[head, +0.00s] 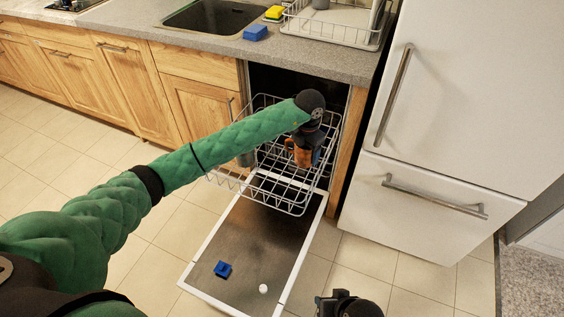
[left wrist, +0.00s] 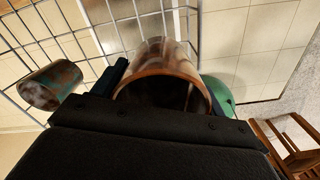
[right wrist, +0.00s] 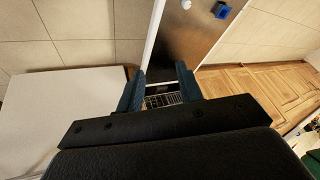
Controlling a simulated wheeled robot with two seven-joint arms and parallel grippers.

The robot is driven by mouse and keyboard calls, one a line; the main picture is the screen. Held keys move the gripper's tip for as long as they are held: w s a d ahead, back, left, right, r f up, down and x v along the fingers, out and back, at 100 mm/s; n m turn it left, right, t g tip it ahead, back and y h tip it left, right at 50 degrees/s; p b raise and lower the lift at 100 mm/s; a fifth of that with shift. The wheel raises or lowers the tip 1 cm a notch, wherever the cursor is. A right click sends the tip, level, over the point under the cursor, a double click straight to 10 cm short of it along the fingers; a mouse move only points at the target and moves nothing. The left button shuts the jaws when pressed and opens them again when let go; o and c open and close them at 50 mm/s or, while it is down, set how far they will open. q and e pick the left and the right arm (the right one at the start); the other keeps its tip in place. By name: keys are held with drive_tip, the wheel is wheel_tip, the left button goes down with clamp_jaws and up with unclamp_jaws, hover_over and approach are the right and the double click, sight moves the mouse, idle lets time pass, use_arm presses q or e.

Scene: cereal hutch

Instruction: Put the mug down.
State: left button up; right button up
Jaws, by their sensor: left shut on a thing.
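A brown-orange mug (head: 301,154) is held by my left gripper (head: 308,140) over the wire dishwasher rack (head: 291,198). In the left wrist view the mug (left wrist: 163,68) sits between the fingers with its open mouth toward the camera. The gripper hides part of it, and I cannot tell whether its base touches the rack wires. My right gripper (right wrist: 159,86) is open and empty above the floor; it also shows at the bottom of the head view (head: 346,304).
A greenish-brown cup (left wrist: 52,85) stands at the rack's side. The lowered dishwasher door (head: 250,235) carries a blue block (head: 222,269) and a small white item (head: 263,289). Wooden cabinets stand left, a white fridge (head: 450,110) right. The counter (head: 330,62) is above.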

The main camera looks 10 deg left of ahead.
use_arm(q)
drive_tip(key=a+f, duration=0.1)
drive_tip(key=a, duration=0.1)
drive_tip(key=a+f+p, duration=0.1)
drive_tip(key=a, duration=0.1)
drive_tip(key=s+a+f, duration=0.1)
drive_tip(key=a+f, duration=0.1)
drive_tip(key=a, duration=0.1)
drive_tip(key=shift+f, duration=0.1)
drive_tip(key=shift+a+f+p, duration=0.1)
drive_tip(key=shift+f+p, duration=0.5)
drive_tip(key=shift+f, duration=1.45)
use_arm(e)
wheel_tip(320, 180, up, 6)
drive_tip(key=s+d+g, duration=0.1)
drive_tip(key=d, duration=0.1)
drive_tip(key=shift+s+d+h, duration=0.2)
drive_tip(key=shift+d+h, duration=0.1)
drive_tip(key=shift+d, duration=0.1)
use_arm(q)
drive_tip(key=shift+f, duration=0.15)
use_arm(e)
drive_tip(key=shift+w+a+f, duration=0.1)
drive_tip(key=shift+f, duration=0.2)
use_arm(q)
drive_tip(key=o, duration=1.2)
use_arm(e)
drive_tip(key=shift+f, duration=0.1)
